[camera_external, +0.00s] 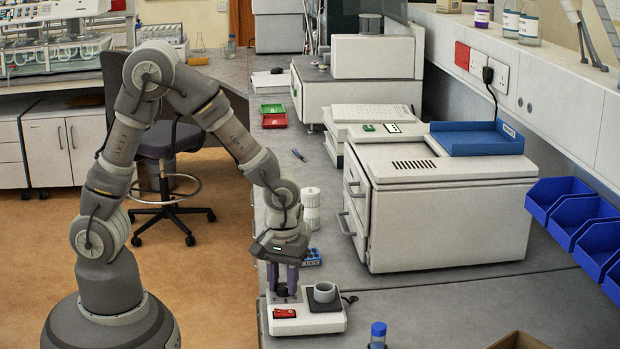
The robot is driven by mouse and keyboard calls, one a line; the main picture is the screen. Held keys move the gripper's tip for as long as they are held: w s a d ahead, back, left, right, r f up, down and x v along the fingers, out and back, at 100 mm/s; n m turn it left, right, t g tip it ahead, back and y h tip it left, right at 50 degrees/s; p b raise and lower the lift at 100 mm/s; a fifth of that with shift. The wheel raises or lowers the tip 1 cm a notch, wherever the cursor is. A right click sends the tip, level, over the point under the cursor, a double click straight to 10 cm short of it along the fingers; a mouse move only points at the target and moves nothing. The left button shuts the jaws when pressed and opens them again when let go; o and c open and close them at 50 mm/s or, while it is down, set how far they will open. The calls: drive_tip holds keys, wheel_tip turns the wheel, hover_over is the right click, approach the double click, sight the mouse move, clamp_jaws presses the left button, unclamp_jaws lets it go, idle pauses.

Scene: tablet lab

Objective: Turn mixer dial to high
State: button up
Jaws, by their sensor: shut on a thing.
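The mixer (318,325) is a small white unit near the front left edge of the grey bench. It has a red panel (284,313) on its front left, a dark square pad and a pale grey cup (324,291) on the right. My gripper (283,288) points straight down over the left part of the mixer. Its fingers are shut on a dark round dial (281,290) there. The fingers partly hide the dial, and its setting cannot be read.
A blue-capped bottle (378,334) stands at the bench front, with a cardboard box (517,341) to its right. A white container (310,206) and a blue rack (312,257) stand behind the mixer. A large white machine (447,226) is at the right. Bench between machine and box is clear.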

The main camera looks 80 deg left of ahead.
sight(285, 282)
drive_tip(key=m+p, duration=0.1)
drive_tip(key=m, duration=0.3)
drive_tip(key=shift+r+m+p, duration=0.1)
drive_tip(key=shift+m+p, duration=0.25)
drive_tip(key=shift+m, duration=0.05)
drive_tip(key=m+p, duration=0.1)
drive_tip(key=m, duration=0.3)
drive_tip(key=m+p, duration=0.1)
drive_tip(key=m, duration=0.4)
drive_tip(key=shift+p, duration=0.4)
drive_tip(key=shift+m+p, duration=0.85)
drive_tip(key=shift+m, duration=1.35)
drive_tip(key=o, duration=1.1)
drive_tip(key=shift+c, duration=0.2)
wheel_tip(285, 282, up, 8)
drive_tip(key=p, duration=0.2)
drive_tip(key=shift+p, duration=0.35)
